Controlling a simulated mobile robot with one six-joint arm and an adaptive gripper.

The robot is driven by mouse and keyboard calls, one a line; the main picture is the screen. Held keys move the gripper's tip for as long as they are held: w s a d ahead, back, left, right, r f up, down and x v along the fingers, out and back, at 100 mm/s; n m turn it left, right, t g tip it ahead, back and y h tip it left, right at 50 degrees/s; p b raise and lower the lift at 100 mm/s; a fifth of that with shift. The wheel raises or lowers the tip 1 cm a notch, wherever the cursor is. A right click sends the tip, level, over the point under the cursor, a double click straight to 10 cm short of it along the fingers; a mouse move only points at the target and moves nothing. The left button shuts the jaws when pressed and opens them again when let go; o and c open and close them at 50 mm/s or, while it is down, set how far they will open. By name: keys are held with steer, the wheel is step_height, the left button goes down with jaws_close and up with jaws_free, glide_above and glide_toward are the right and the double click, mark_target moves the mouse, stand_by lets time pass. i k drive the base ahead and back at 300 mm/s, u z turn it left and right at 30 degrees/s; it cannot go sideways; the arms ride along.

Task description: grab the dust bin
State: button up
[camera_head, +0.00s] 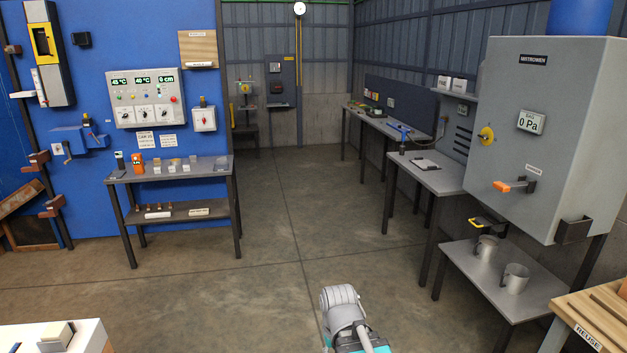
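I cannot pick out a thing that is clearly a dust bin in the head view. Two grey metal cups with handles stand on the low shelf under the large grey cabinet at the right: a rear cup (487,248) and a front cup (515,278). Neither is labelled as a dust bin. A grey and teal part of my own arm shows at the bottom centre, over the floor and apart from the furniture. My gripper's fingers do not show.
The grey cabinet (551,130) and its shelf (483,284) stand at the right, beside a wooden table marked REUSE (590,322). A small bench (200,172) stands at the left. A white table (88,338) fills the bottom left corner. Floor (290,235) between them is clear.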

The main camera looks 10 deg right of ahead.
mark_target(484, 249)
steer(key=z, duration=0.2)
steer(key=i, duration=1.55)
steer(key=z, duration=0.35)
steer(key=i, duration=0.8)
steer(key=z, duration=0.55)
steer(key=i, duration=1.4)
steer(key=z, duration=0.25)
